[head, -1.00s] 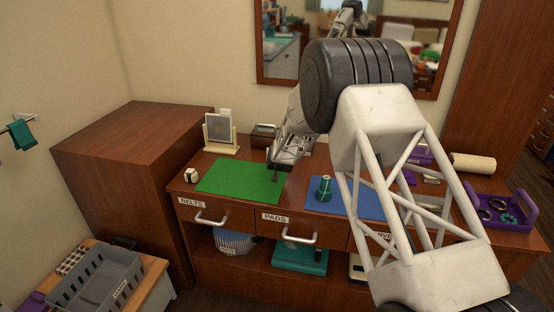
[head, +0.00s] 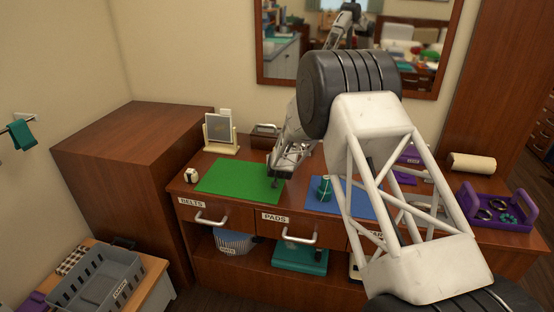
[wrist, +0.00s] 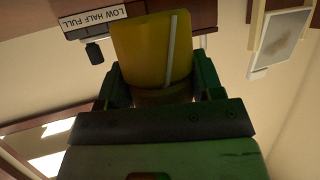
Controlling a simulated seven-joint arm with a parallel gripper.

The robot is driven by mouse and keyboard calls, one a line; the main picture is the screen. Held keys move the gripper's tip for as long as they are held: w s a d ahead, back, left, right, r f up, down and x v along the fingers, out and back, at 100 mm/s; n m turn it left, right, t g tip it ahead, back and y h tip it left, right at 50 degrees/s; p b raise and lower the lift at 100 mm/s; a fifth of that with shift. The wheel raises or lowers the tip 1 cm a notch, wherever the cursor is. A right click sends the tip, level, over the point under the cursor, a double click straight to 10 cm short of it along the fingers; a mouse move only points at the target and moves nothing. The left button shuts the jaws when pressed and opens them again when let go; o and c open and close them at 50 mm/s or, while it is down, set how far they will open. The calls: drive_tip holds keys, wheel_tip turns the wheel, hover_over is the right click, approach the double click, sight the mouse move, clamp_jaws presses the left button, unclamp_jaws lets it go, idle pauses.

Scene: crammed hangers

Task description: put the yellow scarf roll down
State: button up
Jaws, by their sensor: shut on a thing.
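The yellow scarf roll (wrist: 140,52) shows in the wrist view between the two fingers of my gripper (wrist: 163,88). The fingers are shut on it, and a pale strip runs along its side. In the head view my gripper (head: 279,174) is small and dark, over the right end of the green mat (head: 238,182) on the dresser. The roll cannot be made out there, and I cannot tell whether it touches anything below.
A blue mat (head: 335,198) with a teal roll (head: 324,188) lies right of the green mat. A small mirror (head: 219,129) and a white item (head: 191,175) stand near the left end. A purple tray (head: 500,212) is at far right. The green mat's left part is clear.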

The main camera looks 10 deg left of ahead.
drive_tip(key=shift+f, duration=0.35)
drive_tip(key=shift+s+f, duration=0.15)
drive_tip(key=shift+f, duration=0.4)
drive_tip(key=o, duration=1.2)
drive_tip(key=shift+d+f, duration=0.1)
drive_tip(key=shift+f, duration=0.15)
drive_tip(key=shift+r, duration=0.4)
drive_tip(key=shift+s+d+r, duration=0.2)
drive_tip(key=shift+s+r, duration=0.35)
drive_tip(key=shift+s, duration=0.15)
drive_tip(key=shift+r+v, duration=0.15)
drive_tip(key=shift+v, duration=1.6)
drive_tip(key=shift+r+v, duration=0.2)
drive_tip(key=shift+v, duration=1.55)
drive_tip(key=shift+r+v, duration=0.15)
drive_tip(key=shift+v, duration=1.6)
drive_tip(key=shift+w+a, duration=0.1)
drive_tip(key=shift+w, duration=0.1)
